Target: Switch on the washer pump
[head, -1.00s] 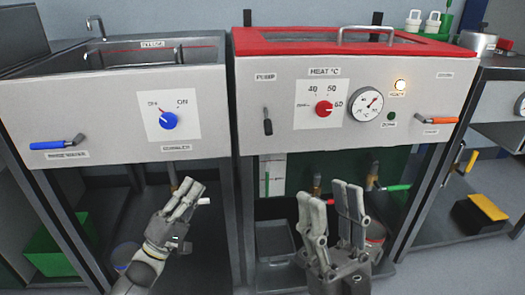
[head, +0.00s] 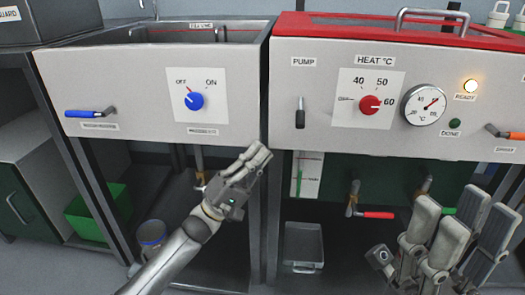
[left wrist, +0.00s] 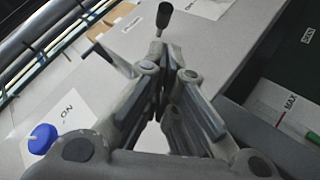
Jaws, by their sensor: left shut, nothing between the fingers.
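The pump lever (head: 300,112) is a black handle under the PUMP label, on the left of the red-topped washer's pale front panel. It points down in the head view. It also shows in the left wrist view, as a black-tipped lever (left wrist: 163,18) just beyond my fingertips. My left gripper (head: 262,155) is shut and empty, below and left of the lever and apart from it. My right gripper (head: 465,220) is open and empty, low at the right in front of the washer.
The washer also has a red heat knob (head: 370,105), a dial (head: 425,104), a lit READY lamp (head: 470,86) and an orange handle (head: 505,132). The left sink unit has a blue OFF/ON knob (head: 194,101) and a blue handle (head: 90,113). A red-handled valve (head: 375,214) sits below the panel.

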